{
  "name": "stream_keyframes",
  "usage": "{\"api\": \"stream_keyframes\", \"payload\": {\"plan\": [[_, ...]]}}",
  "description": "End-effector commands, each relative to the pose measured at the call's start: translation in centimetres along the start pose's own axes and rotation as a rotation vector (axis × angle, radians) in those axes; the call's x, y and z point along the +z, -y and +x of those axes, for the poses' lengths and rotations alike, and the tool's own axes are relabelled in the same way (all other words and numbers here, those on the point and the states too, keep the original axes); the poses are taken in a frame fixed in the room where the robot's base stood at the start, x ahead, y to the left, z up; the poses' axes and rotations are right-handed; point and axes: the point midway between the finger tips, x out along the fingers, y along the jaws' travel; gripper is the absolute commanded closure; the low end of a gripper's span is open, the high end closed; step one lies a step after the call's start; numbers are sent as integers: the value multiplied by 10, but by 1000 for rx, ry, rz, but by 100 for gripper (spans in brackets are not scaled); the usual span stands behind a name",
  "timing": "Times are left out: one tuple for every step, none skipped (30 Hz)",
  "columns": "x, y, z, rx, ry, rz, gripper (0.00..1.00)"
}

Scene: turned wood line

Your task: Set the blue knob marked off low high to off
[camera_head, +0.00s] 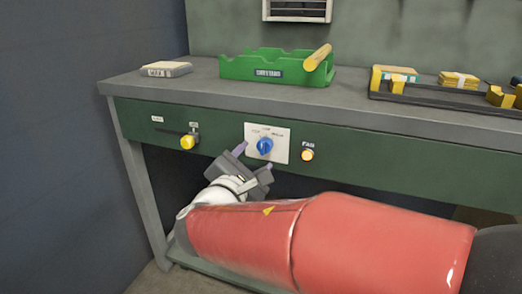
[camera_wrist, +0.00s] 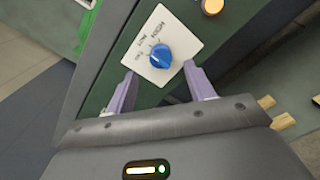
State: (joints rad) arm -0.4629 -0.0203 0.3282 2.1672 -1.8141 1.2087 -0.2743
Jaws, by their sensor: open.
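The blue knob (camera_head: 265,146) sits on a white label plate (camera_head: 281,131) on the green front panel of the bench. In the wrist view the blue knob (camera_wrist: 160,56) lies ahead of and between my fingertips, with printed words around it that are too small to read surely. I cannot tell which mark it points at. My gripper (camera_head: 254,160) is just below and in front of the knob. In the wrist view my gripper (camera_wrist: 166,80) has its two purple fingers apart, on either side of the knob, and nothing between them is held.
A yellow knob on a slider (camera_head: 187,142) is left of the plate. A lit orange button (camera_head: 307,155) is close to its right. On the bench top (camera_head: 215,95) stand a green tray (camera_head: 240,68) with a yellow rod, a pale block (camera_head: 166,69) and a dark rack (camera_head: 430,95).

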Motion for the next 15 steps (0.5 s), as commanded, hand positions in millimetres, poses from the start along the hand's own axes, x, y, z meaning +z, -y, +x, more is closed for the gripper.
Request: {"api": "stream_keyframes", "payload": {"plan": [[1,0,10,-3,2,-1,46],[0,0,14,-3,0,-1,46],[0,0,21,-4,1,-1,46],[1,1,25,-3,2,-1,46],[1,1,30,-4,2,0,46],[0,1,34,-4,0,0,46],[0,1,38,-3,0,0,46],[0,0,40,-2,0,0,46],[0,0,43,-2,0,1,46],[0,0,45,-2,0,1,46],[0,0,47,-2,0,1,46],[1,1,48,-2,0,2,46],[1,1,49,-2,0,2,46],[1,1,49,-2,0,2,46],[1,1,49,-2,0,2,46]]}}
